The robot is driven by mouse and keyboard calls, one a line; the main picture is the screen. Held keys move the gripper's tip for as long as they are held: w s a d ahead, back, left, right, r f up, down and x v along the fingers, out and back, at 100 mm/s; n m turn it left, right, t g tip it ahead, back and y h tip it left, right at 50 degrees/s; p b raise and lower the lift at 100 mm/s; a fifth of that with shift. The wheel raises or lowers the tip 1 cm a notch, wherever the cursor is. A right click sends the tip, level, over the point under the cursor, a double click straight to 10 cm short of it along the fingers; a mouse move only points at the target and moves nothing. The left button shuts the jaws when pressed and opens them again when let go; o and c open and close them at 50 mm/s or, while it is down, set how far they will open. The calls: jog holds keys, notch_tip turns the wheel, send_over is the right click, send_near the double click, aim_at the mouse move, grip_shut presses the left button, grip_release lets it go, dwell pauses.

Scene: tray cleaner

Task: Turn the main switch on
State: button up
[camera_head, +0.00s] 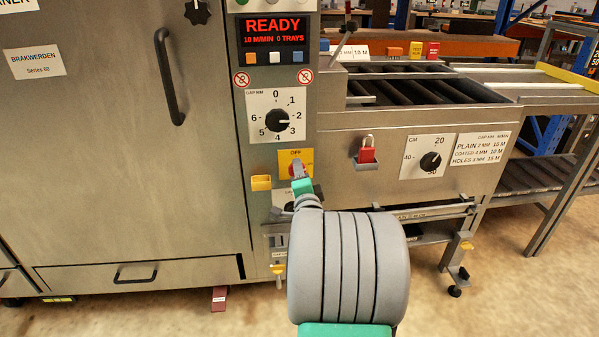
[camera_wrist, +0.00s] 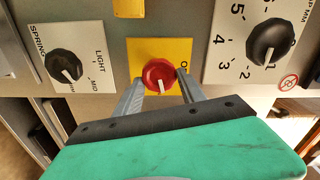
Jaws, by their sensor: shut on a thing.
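The main switch is a red knob (camera_wrist: 159,75) on a yellow plate (camera_wrist: 182,47) in the wrist view. Its white mark points downward there, while the OFF lettering, partly hidden, is at the plate's right side. My gripper (camera_wrist: 161,86) is shut on the red knob, with one grey finger on each side. In the head view the yellow plate (camera_head: 287,156) reads OFF at its top.
The display (camera_head: 273,32) reads READY. A gap dial (camera_head: 278,121) sits above the switch, and a black knob (camera_wrist: 66,65) sits on its other side in the wrist view. A yellow block (camera_head: 261,183) juts out beside my gripper.

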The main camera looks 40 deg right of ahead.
jog(key=shift+m+p, duration=0.45)
jog(key=shift+m, duration=0.75)
jog(key=o, duration=1.3)
jog(key=shift+o, duration=0.2)
jog(key=p+v, duration=0.1)
jog(key=v, duration=0.6)
jog(key=shift+s+a, duration=0.25)
